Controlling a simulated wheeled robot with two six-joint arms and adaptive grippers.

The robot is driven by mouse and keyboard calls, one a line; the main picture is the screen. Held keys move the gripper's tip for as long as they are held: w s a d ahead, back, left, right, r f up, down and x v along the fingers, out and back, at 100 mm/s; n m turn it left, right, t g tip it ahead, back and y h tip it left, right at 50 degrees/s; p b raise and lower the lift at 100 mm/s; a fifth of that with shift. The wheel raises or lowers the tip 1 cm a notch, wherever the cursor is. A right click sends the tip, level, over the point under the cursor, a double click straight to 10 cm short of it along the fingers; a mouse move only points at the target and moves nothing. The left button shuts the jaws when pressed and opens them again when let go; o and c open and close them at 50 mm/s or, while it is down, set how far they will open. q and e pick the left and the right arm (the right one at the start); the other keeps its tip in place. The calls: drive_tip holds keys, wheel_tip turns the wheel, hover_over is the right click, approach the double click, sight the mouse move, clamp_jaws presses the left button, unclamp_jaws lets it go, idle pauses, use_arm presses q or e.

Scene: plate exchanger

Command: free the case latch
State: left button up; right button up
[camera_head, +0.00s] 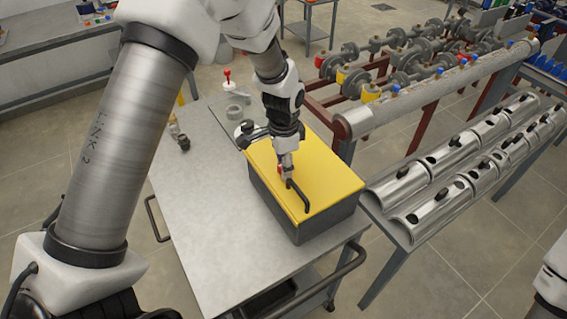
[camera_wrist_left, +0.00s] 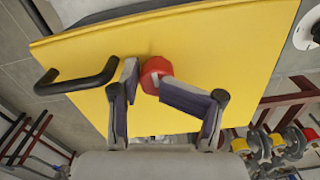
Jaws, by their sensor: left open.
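The case (camera_head: 325,222) is a dark grey box with a yellow lid (camera_head: 318,185) and a black bar handle (camera_head: 298,197). It sits closed on a metal cart. The red knob of the latch (camera_wrist_left: 156,72) stands on the lid in the left wrist view, beside the black handle (camera_wrist_left: 78,80). In the head view only a little red (camera_head: 279,169) shows beside my fingers. My left gripper (camera_head: 285,175) points down over the lid. In the wrist view its open fingers (camera_wrist_left: 146,80) are close around the knob; I cannot tell whether they touch it. My right gripper is out of view.
The cart top (camera_head: 205,225) is clear to the left of the case. Small fittings and a red-topped item (camera_head: 228,80) stand at its back. A bench with curved metal shells (camera_head: 440,205) and a pipe rack (camera_head: 430,90) stand at the right.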

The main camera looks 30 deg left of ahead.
use_arm(q)
drive_tip(key=shift+s+d+r+p, duration=0.1)
drive_tip(key=shift+r+p, duration=0.45)
drive_tip(key=shift+r, duration=0.1)
wheel_tip(320, 180, up, 8)
drive_tip(key=p, duration=0.6)
drive_tip(key=shift+p, duration=0.4)
drive_tip(key=shift+f, duration=0.1)
